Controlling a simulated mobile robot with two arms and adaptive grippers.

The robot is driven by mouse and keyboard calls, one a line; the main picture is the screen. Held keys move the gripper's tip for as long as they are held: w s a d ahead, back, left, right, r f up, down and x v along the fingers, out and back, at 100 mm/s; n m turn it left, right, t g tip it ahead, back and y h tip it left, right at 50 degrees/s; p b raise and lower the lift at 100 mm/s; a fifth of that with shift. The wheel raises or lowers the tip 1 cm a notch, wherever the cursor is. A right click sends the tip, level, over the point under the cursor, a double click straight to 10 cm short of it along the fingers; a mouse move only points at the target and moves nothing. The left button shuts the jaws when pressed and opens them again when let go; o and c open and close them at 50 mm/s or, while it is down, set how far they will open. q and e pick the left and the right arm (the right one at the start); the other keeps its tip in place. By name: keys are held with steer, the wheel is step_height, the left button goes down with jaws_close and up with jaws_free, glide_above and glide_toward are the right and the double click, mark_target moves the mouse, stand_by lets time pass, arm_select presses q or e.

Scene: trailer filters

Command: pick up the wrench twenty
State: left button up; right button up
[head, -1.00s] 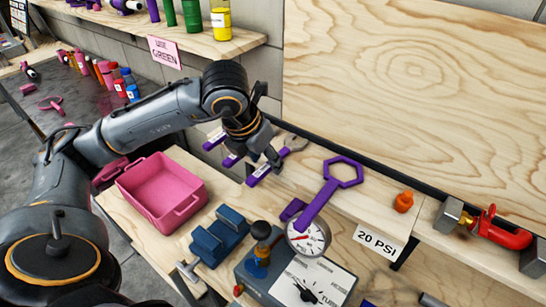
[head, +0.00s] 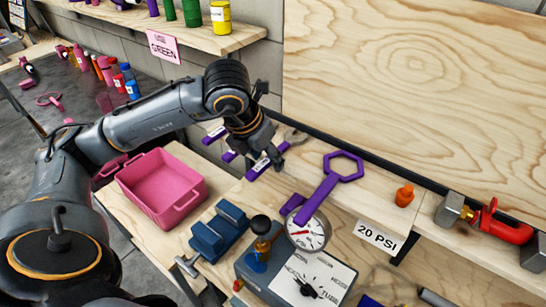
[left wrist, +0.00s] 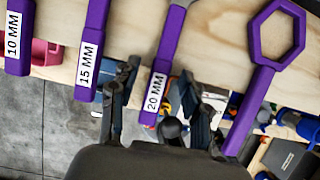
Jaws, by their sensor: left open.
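The 20 MM wrench has a purple handle with a white label and lies on the wooden shelf, in the head view (head: 258,168) and in the left wrist view (left wrist: 154,95). My left gripper (head: 270,158) is open and over this wrench; its black fingers (left wrist: 158,76) lie on either side of the handle in the left wrist view. I cannot tell how far above it they are. The fingers partly hide the wrench in the head view. My right gripper is not in view.
The 15 MM wrench (left wrist: 92,50) and 10 MM wrench (left wrist: 17,38) lie to one side. A purple hexagon-ended wrench (head: 328,190) lies on the other, near a pressure gauge (head: 306,236). A pink bin (head: 190,205) and blue vise (head: 219,230) stand in front.

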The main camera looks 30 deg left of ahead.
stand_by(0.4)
arm_select(q)
jaws_close()
